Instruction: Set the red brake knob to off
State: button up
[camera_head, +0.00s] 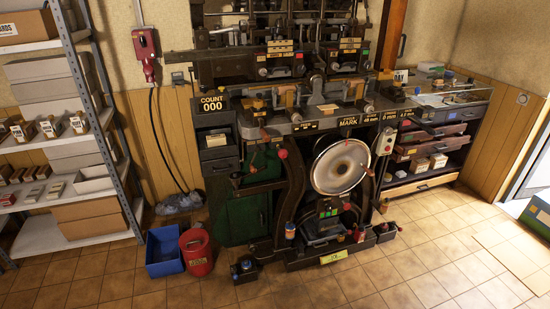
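The cam press (294,210) stands against the back wall, with a large pale flywheel (341,167) at its front. Small red knobs show on it: one by the upper left lever (265,134), one left of the flywheel (282,154), and one at the flywheel's right edge (369,172). I cannot tell which is the brake knob, and its setting is too small to read. A pale control box (386,141) sits right of the flywheel. My gripper is not in view.
A grey shelf rack (103,90) with boxes stands at left. A blue bin (164,252), a red bucket (197,252) and a small dark object (244,269) stand on the floor left of the press. An open drawer cabinet (430,155) is at right. The tiled floor in front is clear.

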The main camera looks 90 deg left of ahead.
aim_at(283, 154)
jog(key=u, duration=2.8)
jog(key=i, duration=0.6)
jog(key=u, duration=0.1)
jog(key=k, duration=0.2)
jog(key=z, duration=0.05)
